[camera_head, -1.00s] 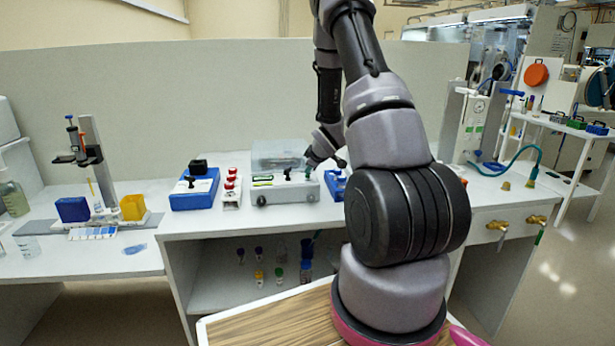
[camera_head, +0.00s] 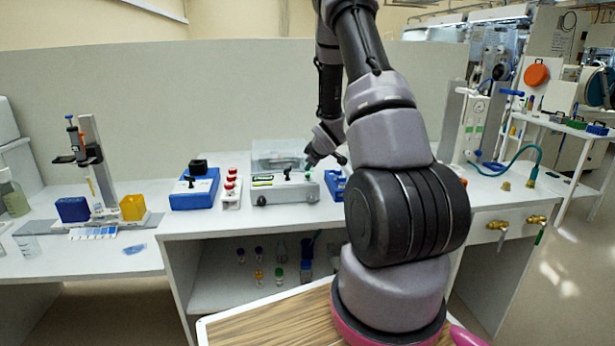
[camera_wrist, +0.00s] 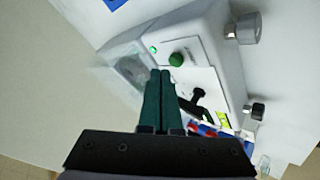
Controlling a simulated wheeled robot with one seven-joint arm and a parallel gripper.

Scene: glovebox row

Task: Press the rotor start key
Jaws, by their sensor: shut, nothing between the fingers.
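The white rotor unit (camera_head: 285,190), with a clear lid (camera_head: 277,158) at its back, stands on the bench in the head view. In the wrist view its panel (camera_wrist: 203,85) carries a round green key (camera_wrist: 176,59), a small green light (camera_wrist: 153,50) and a black lever (camera_wrist: 197,97). I cannot read a label on the green key. My gripper (camera_wrist: 160,72) is shut and empty, with its tips just short of the green key in the picture; I cannot tell the height gap. In the head view my gripper (camera_head: 309,164) is over the unit's right part.
A blue device (camera_head: 195,190) and a white rack with red-topped items (camera_head: 231,190) stand left of the unit. A blue rack (camera_head: 336,184) is close on its right, partly behind my arm. The shelf below holds several small vials.

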